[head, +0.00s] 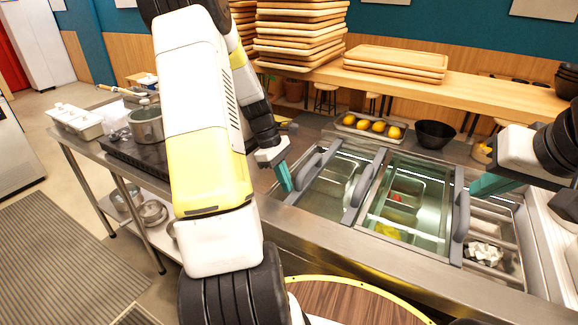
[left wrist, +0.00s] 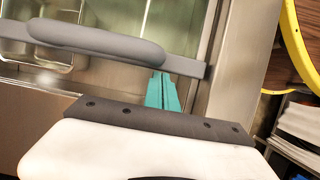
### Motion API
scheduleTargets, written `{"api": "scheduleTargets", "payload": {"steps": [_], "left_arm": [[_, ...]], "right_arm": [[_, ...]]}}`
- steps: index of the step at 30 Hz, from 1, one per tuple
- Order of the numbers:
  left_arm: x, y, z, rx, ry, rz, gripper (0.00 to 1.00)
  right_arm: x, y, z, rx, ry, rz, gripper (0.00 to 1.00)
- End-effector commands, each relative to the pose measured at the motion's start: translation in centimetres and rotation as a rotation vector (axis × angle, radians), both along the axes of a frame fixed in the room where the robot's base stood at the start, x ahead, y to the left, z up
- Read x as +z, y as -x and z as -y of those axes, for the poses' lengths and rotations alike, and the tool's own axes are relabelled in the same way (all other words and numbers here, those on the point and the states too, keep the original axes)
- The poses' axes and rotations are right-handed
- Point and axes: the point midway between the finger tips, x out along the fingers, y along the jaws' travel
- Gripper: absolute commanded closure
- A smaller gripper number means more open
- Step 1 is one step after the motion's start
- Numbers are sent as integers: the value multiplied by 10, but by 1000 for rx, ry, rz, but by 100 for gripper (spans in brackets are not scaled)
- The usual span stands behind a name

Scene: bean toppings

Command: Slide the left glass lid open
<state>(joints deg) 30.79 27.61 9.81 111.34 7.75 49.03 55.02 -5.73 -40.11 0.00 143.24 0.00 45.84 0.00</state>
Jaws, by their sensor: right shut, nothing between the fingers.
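The left glass lid (head: 332,187) lies over the left part of the steel counter well, in a grey frame. A raised grey handle (head: 306,172) runs along its left side, and another grey handle (head: 366,180) stands between it and the right glass lid (head: 405,205). My left gripper (head: 284,178) is just left of the left handle, its teal fingers pointing down. In the left wrist view the fingers (left wrist: 162,92) are together beside the grey handle (left wrist: 95,42), at the lid's frame; contact is unclear. My right gripper (head: 487,186) is shut and empty above the right end.
Food pans show through the glass. An open bin (head: 484,254) with white and dark pieces is at the right. A tray of yellow fruit (head: 368,127) and a black bowl (head: 435,134) stand behind the well. A pot (head: 146,124) stands at left.

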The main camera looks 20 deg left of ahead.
Motion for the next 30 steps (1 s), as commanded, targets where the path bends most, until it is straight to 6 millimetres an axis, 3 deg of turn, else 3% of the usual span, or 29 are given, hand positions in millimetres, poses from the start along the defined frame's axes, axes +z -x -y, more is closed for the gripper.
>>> {"api": "scheduleTargets", "payload": {"steps": [1, 6, 13, 19, 30], "left_arm": [[1, 3, 19, -9, 4, -2, 100], [0, 10, 64, -8, 4, -3, 100], [0, 16, 111, -6, 3, -1, 100], [0, 19, 129, -4, 2, -2, 100], [0, 20, 133, -1, 3, -2, 100]], "right_arm": [[0, 0, 0, 0, 0, 0, 100], [0, 0, 0, 0, 0, 0, 100], [0, 0, 0, 0, 0, 0, 100], [0, 0, 0, 0, 0, 0, 100], [0, 0, 0, 0, 0, 0, 100]]}}
